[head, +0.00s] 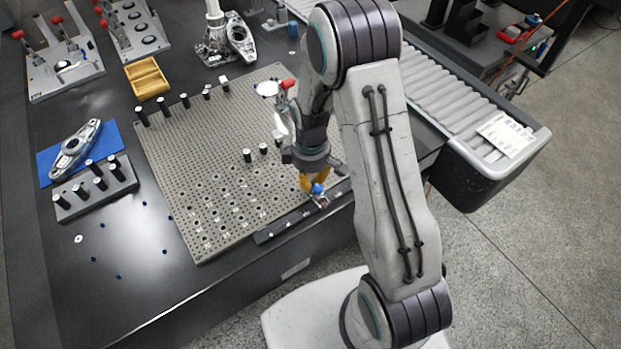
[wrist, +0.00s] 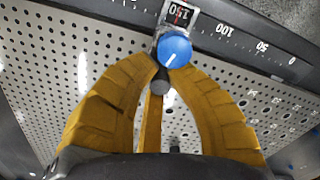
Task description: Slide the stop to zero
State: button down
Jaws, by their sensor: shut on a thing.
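The stop shows in the wrist view as a blue knob with a white line (wrist: 174,51) and a metal slider with a small window (wrist: 181,14). The window sits over the 150 mark, with a red line across it. The stop rides on a dark rail (wrist: 262,39) with printed marks 100, 50 and 0; zero is at the far right end there. In the head view the blue knob (head: 318,188) is near the rail's right end.
The rail (head: 272,233) runs along the front edge of a perforated plate (head: 190,170). Its stretch left of the stop looks clear in the head view. Several black pins stand on the plate. A roller conveyor (head: 450,90) is at the right.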

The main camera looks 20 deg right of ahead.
jog(key=s+a+b, duration=0.1)
jog(key=a, duration=0.4)
jog(key=s+a, duration=0.1)
jog(key=a, duration=0.3)
jog(key=s+a+b, duration=0.1)
jog(key=s+a, duration=0.1)
jog(key=a, duration=0.3)
jog(key=shift+a+b, duration=0.3)
jog(key=shift+a, duration=0.05)
jog(key=c, duration=1.7)
grip_release()
jog(key=o, duration=0.3)
jog(key=shift+s+a, duration=0.1)
jog(key=shift+a, duration=0.1)
jog(key=shift+o, duration=1)
jog(key=shift+r, duration=0.1)
notch_tip(320, 180, up, 12)
